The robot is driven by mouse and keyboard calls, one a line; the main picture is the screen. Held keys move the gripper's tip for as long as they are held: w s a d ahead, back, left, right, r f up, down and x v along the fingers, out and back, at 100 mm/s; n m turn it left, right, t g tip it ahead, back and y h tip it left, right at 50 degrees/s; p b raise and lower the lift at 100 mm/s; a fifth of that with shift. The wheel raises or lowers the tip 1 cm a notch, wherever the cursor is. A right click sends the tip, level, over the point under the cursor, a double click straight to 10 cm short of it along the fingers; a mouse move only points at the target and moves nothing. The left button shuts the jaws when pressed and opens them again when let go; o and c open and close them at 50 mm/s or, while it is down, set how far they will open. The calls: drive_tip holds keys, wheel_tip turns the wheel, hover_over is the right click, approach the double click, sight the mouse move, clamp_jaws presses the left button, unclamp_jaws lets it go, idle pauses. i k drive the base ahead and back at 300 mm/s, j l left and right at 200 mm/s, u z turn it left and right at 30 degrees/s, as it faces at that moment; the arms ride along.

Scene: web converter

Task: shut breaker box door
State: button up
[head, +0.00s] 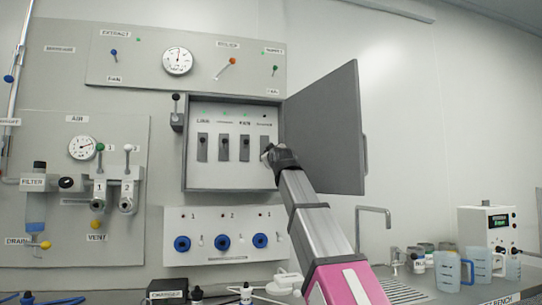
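The breaker box (233,186) is a grey wall cabinet in the middle of the head view, with several dark switches on its light panel. Its dark grey door (325,125) stands open, hinged on the right side and swung out to the right. A grey handle (364,154) is on the door's outer right edge. My gripper (268,154) is in front of the lower right part of the box, near the hinge side. It is small and dark here, and whether its fingers are open is unclear. My arm covers the box's lower right corner.
A panel with blue round sockets (222,243) is below the box. A gauge panel (187,55) is above it. Valves and a filter (36,207) are at left. A tap (373,222), jugs (450,270) and a white device (487,229) stand on the bench at right.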

sight(324, 130)
drive_tip(key=k+l, duration=0.15)
drive_tip(key=k, duration=0.25)
drive_tip(key=k+l, duration=0.2)
drive_tip(key=k, duration=0.2)
